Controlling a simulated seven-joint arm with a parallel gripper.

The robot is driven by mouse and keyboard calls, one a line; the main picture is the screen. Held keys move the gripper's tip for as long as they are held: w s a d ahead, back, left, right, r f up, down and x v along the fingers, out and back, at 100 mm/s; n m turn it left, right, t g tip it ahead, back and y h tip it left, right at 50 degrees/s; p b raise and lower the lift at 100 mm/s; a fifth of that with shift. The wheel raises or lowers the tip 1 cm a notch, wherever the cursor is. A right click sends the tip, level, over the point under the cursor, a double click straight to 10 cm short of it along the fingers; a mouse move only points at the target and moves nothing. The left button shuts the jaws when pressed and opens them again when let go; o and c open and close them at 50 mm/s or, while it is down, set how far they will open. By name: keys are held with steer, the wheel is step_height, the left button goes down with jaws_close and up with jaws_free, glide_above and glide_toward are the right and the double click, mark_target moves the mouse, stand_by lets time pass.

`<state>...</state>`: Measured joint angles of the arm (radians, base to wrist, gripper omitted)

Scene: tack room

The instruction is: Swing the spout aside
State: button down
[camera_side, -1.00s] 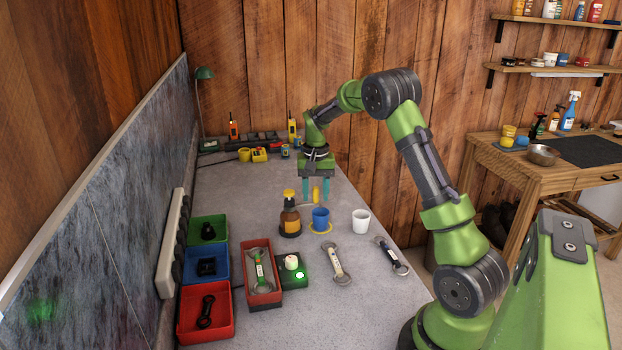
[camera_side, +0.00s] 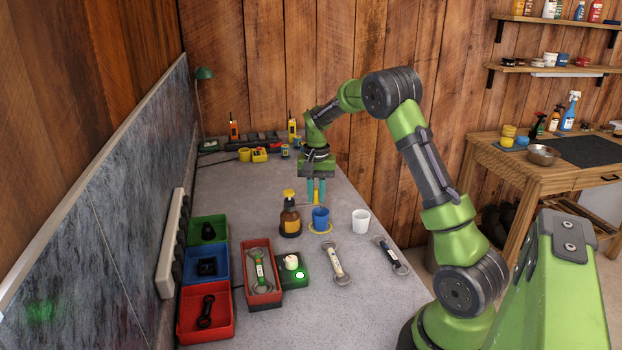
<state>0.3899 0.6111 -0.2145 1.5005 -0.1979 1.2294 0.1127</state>
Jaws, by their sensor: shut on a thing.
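My gripper (camera_side: 316,198) points down over the far middle of the bench. Its teal fingers are shut on a small upright yellow piece (camera_side: 316,197), which shows as a sliver between them. It appears to be the spout's grip, but the rest of the spout is too small and hidden to make out. Just in front of it, a blue cup (camera_side: 320,220) stands within a yellow ring (camera_side: 328,231). An amber bottle (camera_side: 290,222) with a yellow pump top (camera_side: 289,193) stands to the left of the cup.
A white cup (camera_side: 361,222) stands right of the blue cup. Wrenches (camera_side: 335,263) lie nearer the front. Green, blue and red trays (camera_side: 190,330) line the left side, beside another red tray (camera_side: 262,303) and a green button box (camera_side: 296,281).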

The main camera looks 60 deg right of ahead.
steer(key=a+m, duration=1)
steer(key=m, duration=0.7)
steer(key=shift+w+r, duration=0.1)
steer(key=shift+w, duration=0.1)
stand_by(0.5)
steer(key=c, duration=1)
jaws_free()
steer(key=shift+c, duration=0.2)
step_height(320, 180, up, 17)
